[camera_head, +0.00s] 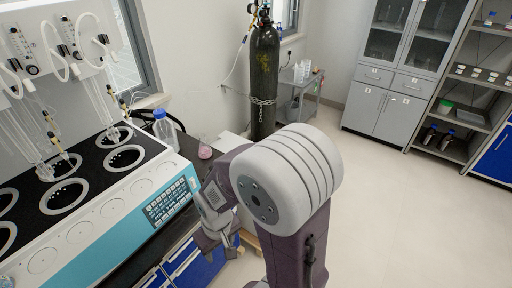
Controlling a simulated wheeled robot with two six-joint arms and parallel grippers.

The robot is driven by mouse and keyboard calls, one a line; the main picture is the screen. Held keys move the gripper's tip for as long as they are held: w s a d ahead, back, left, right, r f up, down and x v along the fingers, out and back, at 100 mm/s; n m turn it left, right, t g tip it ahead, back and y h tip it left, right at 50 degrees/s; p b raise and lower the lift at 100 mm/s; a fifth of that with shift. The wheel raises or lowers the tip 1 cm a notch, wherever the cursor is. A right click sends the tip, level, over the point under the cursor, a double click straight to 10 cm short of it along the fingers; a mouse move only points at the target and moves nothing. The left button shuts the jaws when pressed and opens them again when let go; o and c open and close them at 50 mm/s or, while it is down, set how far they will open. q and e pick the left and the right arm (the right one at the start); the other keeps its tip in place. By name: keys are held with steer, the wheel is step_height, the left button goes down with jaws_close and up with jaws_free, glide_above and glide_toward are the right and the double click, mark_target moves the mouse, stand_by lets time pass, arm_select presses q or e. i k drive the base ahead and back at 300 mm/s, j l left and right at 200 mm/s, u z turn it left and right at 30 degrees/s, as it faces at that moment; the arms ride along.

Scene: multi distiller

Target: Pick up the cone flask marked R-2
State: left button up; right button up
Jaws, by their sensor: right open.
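A small glass flask with pink liquid (205,153) stands on the dark bench top, to the right of a larger blue-capped bottle (164,129). Any marking on the flask is too small to read. My right arm comes up from the lower middle and bends left. My right gripper (222,246) is open, below and in front of the flask, by the bench's front edge. It is apart from the flask. My left gripper is out of view.
The multi distiller (100,215), with round wells and glass tubes, fills the left side. A black gas cylinder (264,80) stands behind the bench. A trolley (300,95), grey cabinets (378,110) and shelves stand at the back. The floor at right is clear.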

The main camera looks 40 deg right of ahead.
mark_target(205, 151)
steer(key=z, duration=0.95)
steer(key=i+l+u, duration=0.3)
steer(key=l, duration=0.25)
steer(key=i+l+u, duration=0.3)
steer(key=l, duration=0.35)
steer(key=i+l+u, duration=0.15)
steer(key=i+l, duration=0.1)
steer(key=l, duration=0.1)
